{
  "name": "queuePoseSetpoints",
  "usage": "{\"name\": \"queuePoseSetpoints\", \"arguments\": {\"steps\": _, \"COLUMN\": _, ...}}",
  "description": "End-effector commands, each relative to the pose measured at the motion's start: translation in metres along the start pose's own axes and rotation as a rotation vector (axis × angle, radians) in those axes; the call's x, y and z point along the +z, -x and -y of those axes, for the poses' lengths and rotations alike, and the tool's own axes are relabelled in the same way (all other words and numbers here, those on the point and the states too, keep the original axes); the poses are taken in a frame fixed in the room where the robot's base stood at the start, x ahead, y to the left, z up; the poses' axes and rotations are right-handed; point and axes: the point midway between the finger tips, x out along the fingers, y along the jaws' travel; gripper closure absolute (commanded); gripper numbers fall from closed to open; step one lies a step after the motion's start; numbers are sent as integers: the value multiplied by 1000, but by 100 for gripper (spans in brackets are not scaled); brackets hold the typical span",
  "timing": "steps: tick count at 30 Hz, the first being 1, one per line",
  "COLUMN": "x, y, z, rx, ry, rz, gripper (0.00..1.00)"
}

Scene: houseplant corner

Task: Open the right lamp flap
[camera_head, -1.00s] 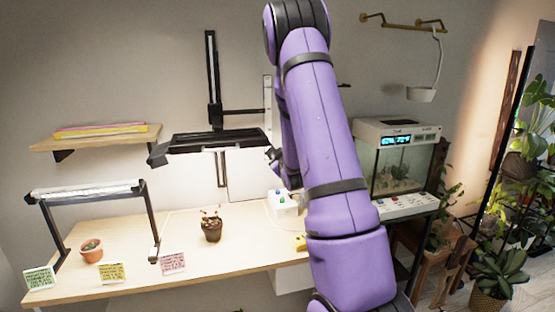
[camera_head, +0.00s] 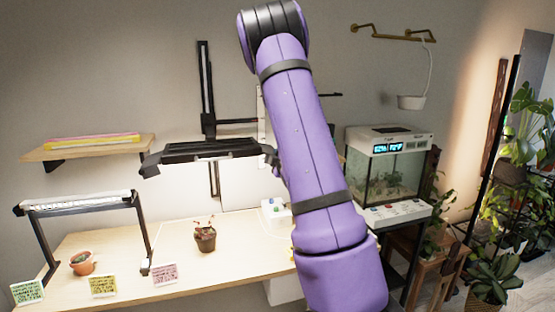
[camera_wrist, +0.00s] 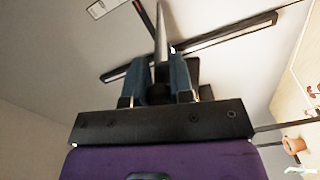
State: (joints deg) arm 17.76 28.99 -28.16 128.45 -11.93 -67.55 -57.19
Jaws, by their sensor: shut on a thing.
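The black lamp flap (camera_head: 205,151) is in the head view, above the back of the table beside a vertical post. Its right end is partly hidden by my arm. My gripper (camera_wrist: 157,75) is in the wrist view, its two blue-grey fingers shut on a narrow dark part that seems to belong to the lamp flap. A grey bar (camera_wrist: 160,38) runs up from between the fingers. The exact contact is too dark to make out. In the head view my arm hides most of the gripper.
A second lamp frame (camera_head: 78,202) stands at the left over a potted plant (camera_head: 83,263). A small cactus pot (camera_head: 205,238) and note cards stand on the table (camera_head: 190,288). A shelf (camera_head: 92,150) is on the wall. A glass tank (camera_head: 385,178) stands at the right.

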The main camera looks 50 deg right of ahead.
Motion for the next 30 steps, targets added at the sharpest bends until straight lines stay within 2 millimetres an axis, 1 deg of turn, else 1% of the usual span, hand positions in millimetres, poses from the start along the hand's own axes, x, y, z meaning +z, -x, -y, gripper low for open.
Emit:
{"name": "queuePoseSetpoints", "arguments": {"steps": 14, "x": 0, "y": 0, "z": 0, "rx": -1, "ry": 13, "rz": 0, "gripper": 100}}
{"name": "queuePoseSetpoints", "arguments": {"steps": 15, "x": 0, "y": 0, "z": 0, "rx": -1, "ry": 13, "rz": 0, "gripper": 72}}
{"name": "queuePoseSetpoints", "arguments": {"steps": 17, "x": 0, "y": 0, "z": 0, "rx": -1, "ry": 13, "rz": 0, "gripper": 58}}
{"name": "queuePoseSetpoints", "arguments": {"steps": 18, "x": 0, "y": 0, "z": 0, "rx": 0, "ry": 13, "rz": 0, "gripper": 54}}
{"name": "queuePoseSetpoints", "arguments": {"steps": 26, "x": 0, "y": 1, "z": -1, "rx": 0, "ry": 13, "rz": 0, "gripper": 54}}
{"name": "queuePoseSetpoints", "arguments": {"steps": 30, "x": 0, "y": 10, "z": -1, "rx": 0, "ry": 12, "rz": 0, "gripper": 54}}
